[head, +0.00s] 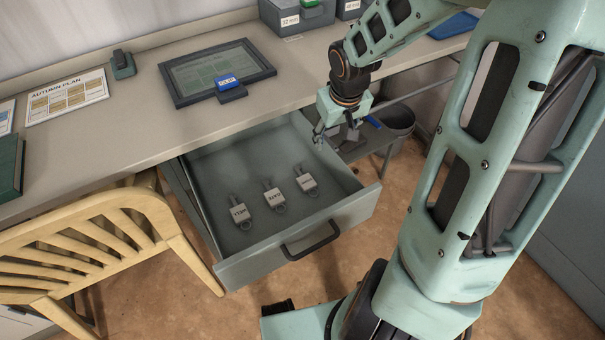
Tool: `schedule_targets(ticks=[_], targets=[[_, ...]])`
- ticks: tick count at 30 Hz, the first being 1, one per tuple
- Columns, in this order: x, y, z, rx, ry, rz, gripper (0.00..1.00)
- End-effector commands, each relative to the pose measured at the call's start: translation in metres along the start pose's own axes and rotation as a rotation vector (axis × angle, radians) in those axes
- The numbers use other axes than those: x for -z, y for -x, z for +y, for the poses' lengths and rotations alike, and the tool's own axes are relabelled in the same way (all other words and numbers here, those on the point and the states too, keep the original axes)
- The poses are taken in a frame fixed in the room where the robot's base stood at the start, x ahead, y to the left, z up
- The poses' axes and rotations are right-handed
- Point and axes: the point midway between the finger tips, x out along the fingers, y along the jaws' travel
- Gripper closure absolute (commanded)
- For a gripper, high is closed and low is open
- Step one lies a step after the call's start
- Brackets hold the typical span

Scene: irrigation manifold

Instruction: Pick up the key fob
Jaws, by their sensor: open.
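Three pale key fobs with short dark lettering lie flat in the open grey drawer (295,245): a left one (241,216), a middle one (273,197) and a right one (307,182). Each has a small metal loop at its front end. The lettering is too small to read surely. My gripper (335,138) is open and points down at the drawer's back right side, beyond the right fob and apart from it. I see nothing between its fingers. My gripper's exact height above the drawer is hard to tell.
The desk (150,120) overhangs the drawer's back. On it are a dark-framed tablet (190,82) with a blue-labelled clip, a paper plan (66,97) and grey boxes (300,14). A wooden chair (120,210) stands close at the left. A bucket (396,120) stands behind my gripper.

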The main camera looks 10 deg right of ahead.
Motion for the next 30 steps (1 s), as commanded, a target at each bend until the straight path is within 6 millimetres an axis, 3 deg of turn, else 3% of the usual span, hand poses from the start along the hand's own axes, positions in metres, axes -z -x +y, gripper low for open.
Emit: schedule_targets(ticks=[3,9,21,30], targets=[[-0.022,-0.014,-0.034,0.073,0.074,-0.004,0.48],[-0.035,-0.021,-0.061,0.127,0.138,0.004,0.48],[-0.037,-0.069,-0.069,0.13,0.143,0.005,0.48],[-0.036,-0.084,-0.072,0.13,0.143,0.005,0.48]])
